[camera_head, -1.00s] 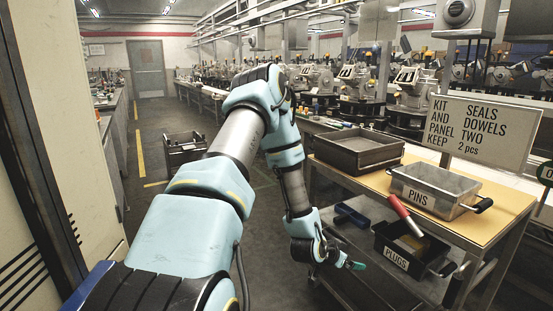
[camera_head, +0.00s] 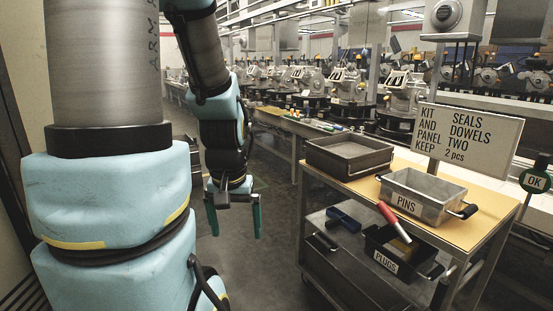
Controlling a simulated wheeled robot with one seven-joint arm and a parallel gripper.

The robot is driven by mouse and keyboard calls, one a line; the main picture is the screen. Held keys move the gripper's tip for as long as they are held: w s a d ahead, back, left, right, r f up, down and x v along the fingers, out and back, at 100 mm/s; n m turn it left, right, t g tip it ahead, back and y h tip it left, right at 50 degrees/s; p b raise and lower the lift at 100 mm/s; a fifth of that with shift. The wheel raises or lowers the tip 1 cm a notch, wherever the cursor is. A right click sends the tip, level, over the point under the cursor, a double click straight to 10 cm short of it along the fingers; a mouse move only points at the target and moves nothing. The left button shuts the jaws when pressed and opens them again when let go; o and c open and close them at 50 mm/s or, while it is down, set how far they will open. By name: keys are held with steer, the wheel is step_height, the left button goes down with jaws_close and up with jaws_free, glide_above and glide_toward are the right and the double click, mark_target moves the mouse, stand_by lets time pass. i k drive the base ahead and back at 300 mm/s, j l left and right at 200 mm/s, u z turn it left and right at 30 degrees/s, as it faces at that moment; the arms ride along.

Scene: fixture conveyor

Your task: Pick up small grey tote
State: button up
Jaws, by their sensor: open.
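A small grey metal tote (camera_head: 424,205) labelled PINS, with black end handles, sits on the yellow top of the cart (camera_head: 482,229) in the head view. My gripper (camera_head: 235,217) hangs left of the cart, pointing down, with its two teal fingers apart and nothing between them. It is well clear of the tote.
A larger dark grey tray (camera_head: 349,158) stands left of the tote on the cart top. A sign (camera_head: 466,138) stands behind the tote.

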mark_target(431, 199)
steer(key=l, duration=1.45)
steer(key=k+l, duration=0.1)
steer(key=l, duration=1.35)
steer(key=l+u, duration=0.25)
steer(key=u, duration=0.15)
steer(key=l+u, duration=0.25)
steer(key=u, duration=0.15)
steer(key=k+l+u, duration=0.15)
steer(key=u, duration=0.25)
